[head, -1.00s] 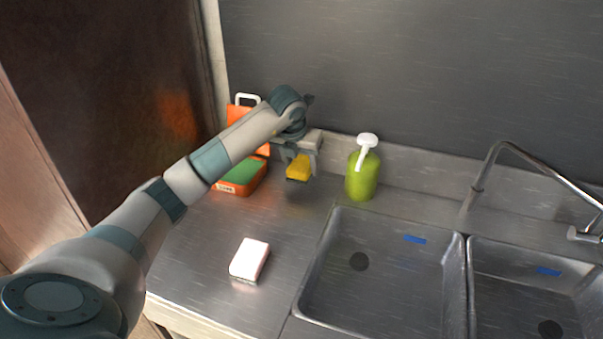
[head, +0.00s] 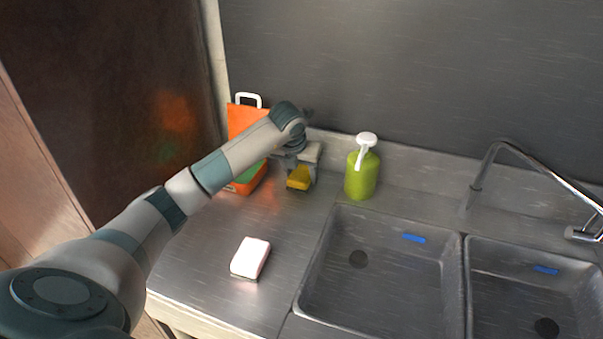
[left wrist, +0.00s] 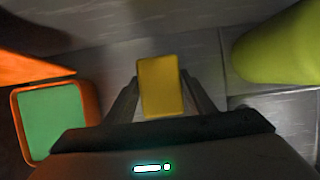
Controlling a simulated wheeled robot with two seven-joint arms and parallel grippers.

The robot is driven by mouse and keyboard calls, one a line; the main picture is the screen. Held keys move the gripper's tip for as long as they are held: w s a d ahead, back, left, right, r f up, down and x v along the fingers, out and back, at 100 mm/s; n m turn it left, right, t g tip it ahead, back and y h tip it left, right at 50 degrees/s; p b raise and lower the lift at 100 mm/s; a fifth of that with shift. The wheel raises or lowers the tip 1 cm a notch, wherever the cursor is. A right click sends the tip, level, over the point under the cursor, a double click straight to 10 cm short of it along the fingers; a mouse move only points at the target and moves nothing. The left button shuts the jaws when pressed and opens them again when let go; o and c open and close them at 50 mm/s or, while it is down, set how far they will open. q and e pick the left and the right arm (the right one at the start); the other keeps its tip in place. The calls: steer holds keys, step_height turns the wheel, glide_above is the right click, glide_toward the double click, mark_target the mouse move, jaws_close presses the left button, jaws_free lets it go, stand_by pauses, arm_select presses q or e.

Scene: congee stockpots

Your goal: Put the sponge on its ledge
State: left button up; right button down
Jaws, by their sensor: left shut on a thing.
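My left gripper (head: 300,180) is shut on a yellow sponge (head: 298,178), held low near the back of the steel counter, between an orange holder and a green bottle. In the left wrist view the yellow sponge (left wrist: 161,86) sits between the two fingers. I cannot tell whether its underside touches the counter. The orange holder (head: 247,120) has a tall back with a white handle and a low tray with a green surface, partly hidden by my left arm. That green surface (left wrist: 52,120) shows at left in the left wrist view. My right gripper is not in view.
A green pump bottle (head: 361,175) stands close to the right of my left gripper. A pale pink block (head: 250,257) lies on the front counter (head: 205,270). Two sink basins (head: 385,285) with a faucet (head: 520,150) fill the right side. A dark wall runs behind.

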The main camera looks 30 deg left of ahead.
arm_select(q)
steer(key=shift+f, duration=0.1)
steer(key=o, duration=1)
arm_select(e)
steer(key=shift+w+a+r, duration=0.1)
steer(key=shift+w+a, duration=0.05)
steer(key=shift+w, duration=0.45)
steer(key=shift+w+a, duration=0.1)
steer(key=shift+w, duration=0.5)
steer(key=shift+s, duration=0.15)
